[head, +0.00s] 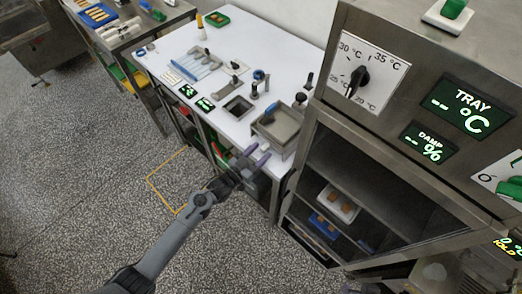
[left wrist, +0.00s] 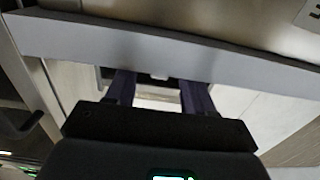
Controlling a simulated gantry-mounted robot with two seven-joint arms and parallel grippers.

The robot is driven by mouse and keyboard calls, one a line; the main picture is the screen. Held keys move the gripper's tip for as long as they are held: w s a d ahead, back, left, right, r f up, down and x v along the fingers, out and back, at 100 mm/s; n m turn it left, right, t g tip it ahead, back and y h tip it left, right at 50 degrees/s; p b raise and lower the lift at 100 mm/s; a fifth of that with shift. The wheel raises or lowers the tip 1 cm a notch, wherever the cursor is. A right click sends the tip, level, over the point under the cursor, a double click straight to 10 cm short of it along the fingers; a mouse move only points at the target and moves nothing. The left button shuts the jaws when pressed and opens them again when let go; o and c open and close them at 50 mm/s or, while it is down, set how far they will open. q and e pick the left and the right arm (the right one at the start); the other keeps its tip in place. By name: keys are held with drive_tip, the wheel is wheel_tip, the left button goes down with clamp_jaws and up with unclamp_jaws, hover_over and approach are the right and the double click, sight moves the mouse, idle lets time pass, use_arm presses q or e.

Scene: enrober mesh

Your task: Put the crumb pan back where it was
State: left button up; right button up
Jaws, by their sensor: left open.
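My left gripper (head: 254,157) reaches in from the left and is open, its purple-tipped fingers close to the front edge of the white counter (head: 225,65). In the left wrist view, the two dark fingers of my left gripper (left wrist: 158,92) are apart, with nothing clearly held between them. The pale counter edge (left wrist: 150,45) crosses the view just beyond them. An open-topped steel box (head: 278,130) stands at the counter's near right corner, just beyond the gripper. I cannot tell which thing is the crumb pan. My right gripper is not in view.
A steel cabinet (head: 385,165) with open shelves and dials stands to the right, close to the counter. Small tools and a recessed square well (head: 238,106) occupy the counter. A yellow outline (head: 163,184) marks the speckled floor, which is clear at left.

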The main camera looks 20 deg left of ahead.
use_arm(q)
drive_tip(key=s+a+r+g+y, duration=0.1)
drive_tip(key=s+g, duration=0.3)
drive_tip(key=s, duration=0.6)
drive_tip(key=s+a+r+n+g+y, duration=0.1)
drive_tip(key=s+r+g+y, duration=0.1)
drive_tip(key=s, duration=0.9)
drive_tip(key=s+a+r+n+g+y, duration=0.1)
drive_tip(key=s+g+y, duration=0.2)
drive_tip(key=s+g, duration=0.4)
drive_tip(key=s, duration=0.3)
drive_tip(key=shift+s+a+r+y+p, duration=0.3)
drive_tip(key=shift+s+r, duration=0.05)
drive_tip(key=shift+s, duration=0.05)
wheel_tip(320, 180, up, 25)
drive_tip(key=p, duration=2.5)
